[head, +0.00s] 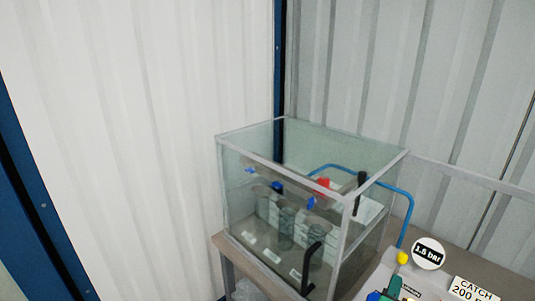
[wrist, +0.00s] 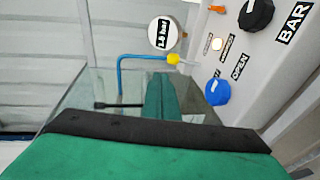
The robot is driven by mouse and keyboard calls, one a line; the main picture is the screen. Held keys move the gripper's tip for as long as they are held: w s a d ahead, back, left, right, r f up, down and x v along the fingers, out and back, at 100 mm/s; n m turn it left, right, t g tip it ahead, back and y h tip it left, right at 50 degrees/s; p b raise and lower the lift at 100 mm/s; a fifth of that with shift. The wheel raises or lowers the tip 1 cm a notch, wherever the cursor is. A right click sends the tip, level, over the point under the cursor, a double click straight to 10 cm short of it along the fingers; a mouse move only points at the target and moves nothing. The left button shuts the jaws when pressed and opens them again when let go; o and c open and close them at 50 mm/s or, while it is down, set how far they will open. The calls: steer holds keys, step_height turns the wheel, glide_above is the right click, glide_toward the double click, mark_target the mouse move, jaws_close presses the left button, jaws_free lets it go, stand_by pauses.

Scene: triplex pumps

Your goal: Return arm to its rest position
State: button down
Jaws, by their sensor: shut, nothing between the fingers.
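My gripper (wrist: 163,88) shows in the wrist view as green fingers held together beyond a dark bar and a wide green body. The fingers are shut with nothing between them. Past them, in the same view, are a clear-walled tank (wrist: 92,90) and a blue tube (wrist: 135,57). I cannot make out any contact with these. My gripper cannot be told clearly in the head view, where a small green part shows at the bottom edge.
In the head view a glass tank (head: 222,180) stands on a bench (head: 226,247), holding several cylinders. A blue hose (head: 408,205) leaves it beside a 1.5 bar gauge (head: 429,253). The wrist view shows a panel (wrist: 285,75) with a blue knob (wrist: 217,92) and black knob (wrist: 256,15).

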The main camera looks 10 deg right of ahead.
steer(key=s+a+f+m+t+y, duration=0.2)
steer(key=s+a+f+y, duration=0.1)
steer(key=a+f, duration=0.7)
steer(key=s+a+f+m+t+y, duration=0.1)
steer(key=s+a+f+y, duration=0.2)
steer(key=a+f, duration=0.75)
steer(key=s+a+m+y, duration=0.2)
steer(key=s+a, duration=0.5)
steer(key=s, duration=0.3)
steer(key=s+a+f+m+t+y, duration=0.1)
steer(key=s+a+m+y, duration=0.2)
steer(key=s+a, duration=0.4)
steer(key=s, duration=0.4)
steer(key=shift+s+a+m, duration=0.2)
steer(key=shift+a+m, duration=0.1)
